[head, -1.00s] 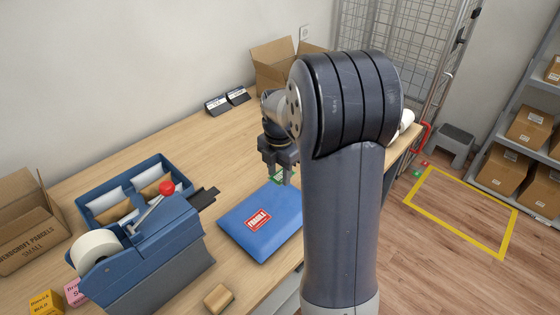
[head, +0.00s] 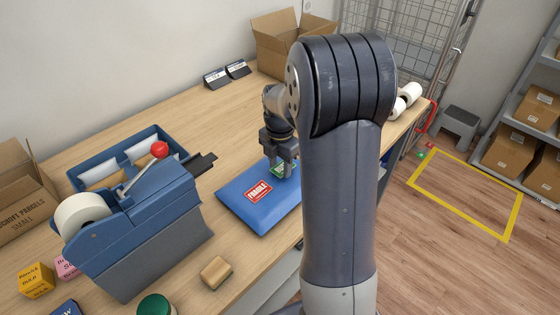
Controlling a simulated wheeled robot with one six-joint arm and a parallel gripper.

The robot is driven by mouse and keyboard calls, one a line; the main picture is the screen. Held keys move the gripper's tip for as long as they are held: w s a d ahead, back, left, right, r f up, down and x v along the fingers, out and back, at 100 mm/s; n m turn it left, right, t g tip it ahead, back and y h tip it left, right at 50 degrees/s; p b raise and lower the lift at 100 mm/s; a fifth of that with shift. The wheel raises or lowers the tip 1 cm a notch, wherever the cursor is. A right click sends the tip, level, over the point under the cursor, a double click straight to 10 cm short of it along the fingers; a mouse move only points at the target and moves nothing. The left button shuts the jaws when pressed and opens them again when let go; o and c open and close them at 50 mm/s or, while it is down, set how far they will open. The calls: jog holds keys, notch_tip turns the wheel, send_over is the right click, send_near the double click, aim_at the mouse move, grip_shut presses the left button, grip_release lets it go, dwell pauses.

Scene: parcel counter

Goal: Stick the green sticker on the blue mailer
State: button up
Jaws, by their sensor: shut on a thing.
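The blue mailer (head: 241,210) lies flat on the counter with a red "FRAGILE" label on its top. My gripper (head: 281,173) points down at the mailer's far right part. It is shut on the green sticker (head: 284,169), which shows between and behind the fingers. The sticker is at or just above the mailer's top; I cannot tell whether it touches. My arm hides the mailer's right end.
A blue tape dispenser (head: 130,220) with a red knob stands left of the mailer. A blue tray (head: 78,178) is behind it. A small wooden block (head: 216,272) lies in front, and an open carton (head: 283,45) stands at the back. Bare counter lies behind the mailer.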

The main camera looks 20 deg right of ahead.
aim_at(280, 170)
jog(key=shift+f, duration=0.35)
jog(key=o, duration=0.7)
jog(key=shift+r, duration=0.15)
jog(key=shift+r+p, duration=2.1)
jog(key=shift+r, duration=0.55)
jog(key=shift+r, duration=0.1)
